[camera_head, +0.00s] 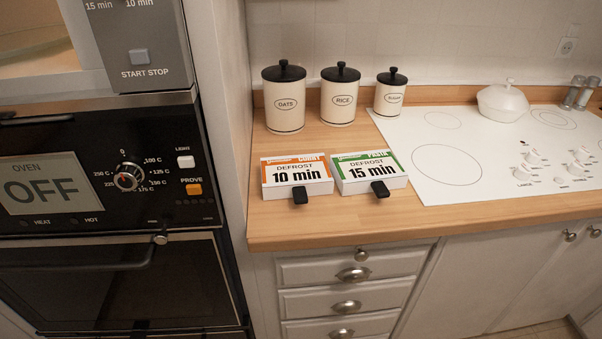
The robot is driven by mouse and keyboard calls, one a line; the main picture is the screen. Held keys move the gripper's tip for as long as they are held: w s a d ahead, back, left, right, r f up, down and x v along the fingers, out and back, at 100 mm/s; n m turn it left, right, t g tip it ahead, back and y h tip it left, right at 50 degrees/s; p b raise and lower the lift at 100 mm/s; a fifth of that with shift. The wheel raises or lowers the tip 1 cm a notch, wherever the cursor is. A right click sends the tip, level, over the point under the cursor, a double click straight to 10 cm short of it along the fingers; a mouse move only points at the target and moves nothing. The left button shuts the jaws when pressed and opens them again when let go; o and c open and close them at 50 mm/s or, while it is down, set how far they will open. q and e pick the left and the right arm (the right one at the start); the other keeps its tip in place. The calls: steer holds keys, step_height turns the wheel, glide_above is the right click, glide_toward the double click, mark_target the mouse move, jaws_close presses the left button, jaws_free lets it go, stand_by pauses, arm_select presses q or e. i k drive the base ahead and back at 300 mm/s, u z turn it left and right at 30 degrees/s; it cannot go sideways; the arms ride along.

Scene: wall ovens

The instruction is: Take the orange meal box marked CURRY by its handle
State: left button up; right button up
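The orange meal box marked CURRY (296,176) lies flat on the wooden counter, label up, reading DEFROST 10 min. Its black handle (300,196) sticks out at the front side, toward me. A green meal box marked PASTA (367,172) lies just to its right, reading DEFROST 15 min, with its own black handle (381,191) at the front. A narrow gap separates the two boxes. Neither of my grippers shows in the head view.
Canisters marked OATS (285,104) and RICE (340,100) and a smaller one stand behind the boxes. The white hob (446,165) lies to the right. A tall oven cabinet (228,110) rises at the left. The counter's front strip (340,228) is clear.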

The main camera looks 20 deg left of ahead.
mark_target(299, 177)
steer(key=z, duration=1.15)
steer(key=k, duration=0.85)
steer(key=u, duration=0.75)
steer(key=i, duration=0.5)
steer(key=z, duration=0.05)
